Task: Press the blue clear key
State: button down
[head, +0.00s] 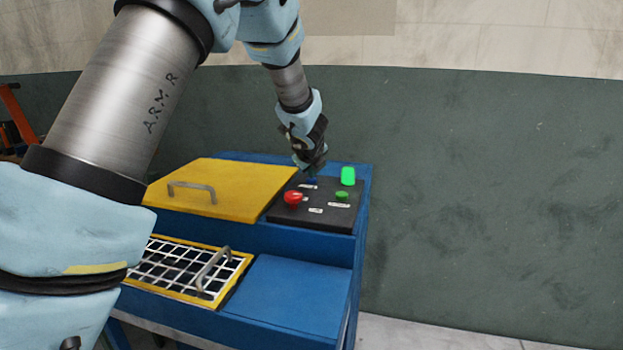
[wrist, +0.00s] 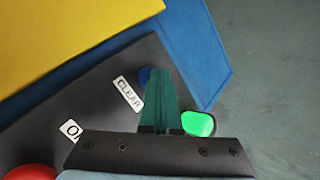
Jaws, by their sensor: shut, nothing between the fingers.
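The blue clear key (wrist: 146,74) shows in the wrist view beside the white CLEAR label (wrist: 127,93), partly hidden behind my fingers. In the head view the blue key (head: 312,181) is a small patch just below my gripper (head: 313,170). My gripper is shut and empty, its dark green fingers (wrist: 158,98) together over the edge of the key. I cannot tell whether the fingertips touch the key. The key sits at the back of the dark control panel (head: 328,217).
On the panel are a red mushroom button (head: 293,197), a green button (head: 342,195) and a lit green lamp (head: 348,176). A yellow lid (head: 225,178) with a handle lies left of the panel. A white grid (head: 180,270) in a yellow frame is in front.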

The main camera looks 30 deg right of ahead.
aim_at(312, 181)
jog(key=shift+r+p, duration=0.85)
jog(key=shift+r, duration=0.05)
jog(key=shift+r, duration=0.1)
notch_tip(312, 181, up, 5)
jog(key=p, duration=0.4)
jog(key=shift+p, duration=0.35)
